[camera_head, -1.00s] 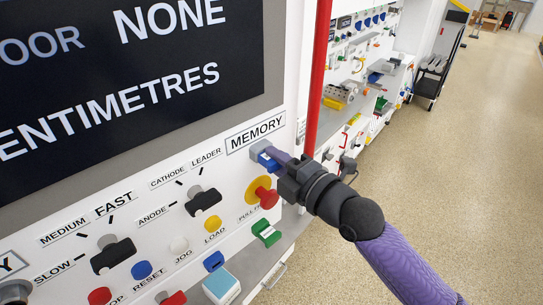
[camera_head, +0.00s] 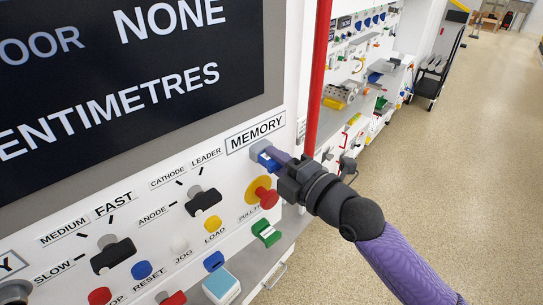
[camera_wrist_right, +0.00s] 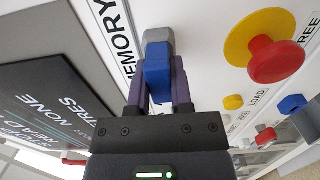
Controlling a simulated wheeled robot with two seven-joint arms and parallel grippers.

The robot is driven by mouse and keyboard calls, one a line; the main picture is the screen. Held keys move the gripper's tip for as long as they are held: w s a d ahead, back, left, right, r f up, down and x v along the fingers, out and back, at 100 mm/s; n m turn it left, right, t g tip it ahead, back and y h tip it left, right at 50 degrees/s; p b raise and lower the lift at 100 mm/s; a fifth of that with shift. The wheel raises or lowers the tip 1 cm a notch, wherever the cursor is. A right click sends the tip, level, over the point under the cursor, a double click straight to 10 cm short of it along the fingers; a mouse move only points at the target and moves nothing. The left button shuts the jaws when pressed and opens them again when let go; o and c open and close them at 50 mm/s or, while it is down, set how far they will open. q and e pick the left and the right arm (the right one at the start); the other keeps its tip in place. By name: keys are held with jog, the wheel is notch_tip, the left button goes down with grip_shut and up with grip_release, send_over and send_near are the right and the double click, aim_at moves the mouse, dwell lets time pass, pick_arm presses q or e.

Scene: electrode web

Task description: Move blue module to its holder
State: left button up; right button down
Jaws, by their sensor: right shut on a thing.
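The blue module (camera_head: 267,162) sits at the grey socket (camera_head: 259,149) under the MEMORY label on the white panel. It also shows in the right wrist view (camera_wrist_right: 158,75), with its far end against the grey socket (camera_wrist_right: 158,37). My right gripper (camera_head: 281,164) is shut on the module, with one purple finger on each side of it. The fingers show in the right wrist view (camera_wrist_right: 158,90) too. I cannot tell how deep the module sits in the socket. I cannot tell which thing is its holder. My left gripper is not in view.
Below the socket are a red-and-yellow push button (camera_head: 264,194) and a yellow button (camera_head: 213,224). A green block (camera_head: 266,233), a small blue block (camera_head: 214,261) and a light blue box (camera_head: 222,286) are on the grey ledge. A red post (camera_head: 319,75) rises beyond my gripper.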

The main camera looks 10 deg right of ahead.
jog(key=shift+s+d, duration=0.35)
jog(key=shift+s, duration=0.25)
jog(key=shift+p+v, duration=0.4)
jog(key=shift+v, duration=0.8)
